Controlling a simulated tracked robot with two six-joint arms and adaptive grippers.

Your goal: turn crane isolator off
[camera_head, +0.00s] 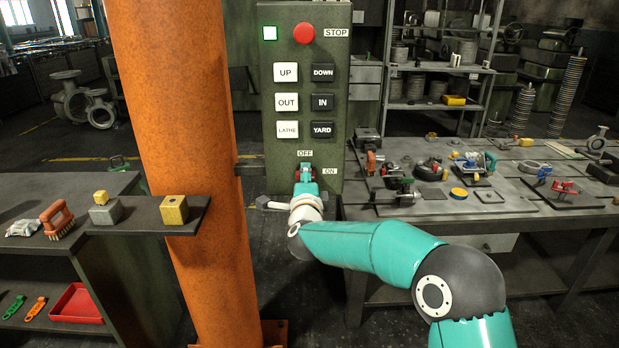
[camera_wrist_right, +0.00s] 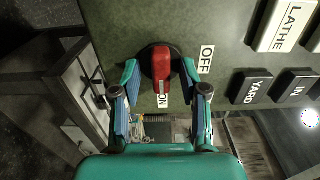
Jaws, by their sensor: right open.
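The crane isolator (camera_wrist_right: 161,72) is a red handle on a round black base, low on the green control panel (camera_head: 270,165). In the right wrist view the handle lies lengthwise between the OFF label (camera_wrist_right: 206,59), beside it, and the ON label (camera_wrist_right: 163,100), at its lower end. It lines up with ON. My right gripper (camera_wrist_right: 160,78) is open, one finger on each side of the handle, with gaps showing. In the head view my right gripper (camera_head: 306,172) covers most of the isolator. My left gripper is not in view.
An orange column (camera_head: 170,100) stands close at left. A workbench (camera_head: 420,208) with several castings and tools is at right.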

